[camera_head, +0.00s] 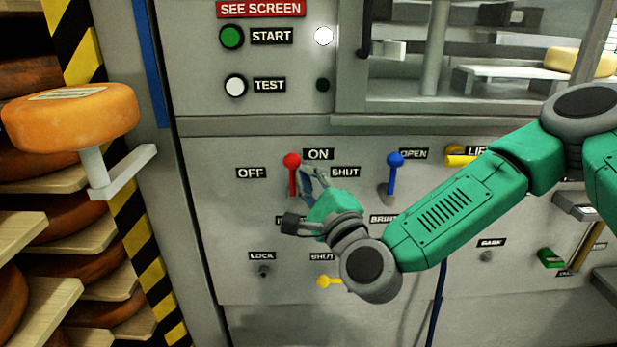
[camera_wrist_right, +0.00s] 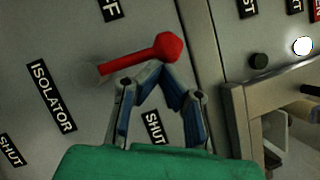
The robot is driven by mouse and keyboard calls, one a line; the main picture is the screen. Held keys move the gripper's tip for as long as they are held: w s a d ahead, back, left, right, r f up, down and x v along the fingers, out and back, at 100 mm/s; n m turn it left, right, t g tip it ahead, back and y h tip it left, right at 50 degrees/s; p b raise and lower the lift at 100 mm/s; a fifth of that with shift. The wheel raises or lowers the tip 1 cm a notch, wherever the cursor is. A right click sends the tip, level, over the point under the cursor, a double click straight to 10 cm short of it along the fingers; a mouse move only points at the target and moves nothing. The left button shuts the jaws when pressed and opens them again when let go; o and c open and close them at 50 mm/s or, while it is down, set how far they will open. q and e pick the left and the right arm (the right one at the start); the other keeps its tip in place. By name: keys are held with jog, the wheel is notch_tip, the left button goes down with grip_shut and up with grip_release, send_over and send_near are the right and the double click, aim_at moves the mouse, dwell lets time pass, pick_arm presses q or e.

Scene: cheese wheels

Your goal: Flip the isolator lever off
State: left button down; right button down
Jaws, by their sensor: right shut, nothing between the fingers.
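The isolator lever (camera_head: 292,173) is red with a round knob and stands upright on the grey panel. Its knob is just left of the ON label (camera_head: 318,154); the OFF label (camera_head: 251,173) is farther left. In the wrist view the lever (camera_wrist_right: 135,60) lies across the upper middle, near the ISOLATOR label (camera_wrist_right: 52,97). My right gripper (camera_head: 306,172) is shut and empty, just right of the lever. In the wrist view its fingertips (camera_wrist_right: 161,72) meet right by the knob; I cannot tell whether they touch it. My left gripper is out of view.
A blue lever (camera_head: 395,172) stands to the right, near the OPEN label. A yellow handle (camera_head: 328,282) sits below my right wrist. An orange cheese wheel (camera_head: 72,115) rests on a bracket at the left, in front of shelves of cheese. START and TEST buttons are above.

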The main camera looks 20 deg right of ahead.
jog(key=shift+a+r+n+p, duration=0.15)
jog(key=shift+a+n+p, duration=0.1)
jog(key=shift+n+p, duration=0.2)
jog(key=shift+w, duration=0.1)
jog(key=a+f+n+g+h+p, duration=0.1)
jog(key=a+n+g+p, duration=0.1)
jog(key=p, duration=0.4)
jog(key=w+a+f+n+g+h+p, duration=0.1)
jog(key=a+f+n+g+p, duration=0.1)
jog(key=a+n+p, duration=0.2)
jog(key=w+a+f+n+g+p, duration=0.1)
jog(key=a+n+g+p, duration=0.1)
jog(key=n+p, duration=0.5)
jog(key=shift+w+a+f+n+g+h+p, duration=0.25)
jog(key=shift+a+g+h+p, duration=0.15)
jog(key=shift+p, duration=0.35)
jog(key=shift+f, duration=0.1)
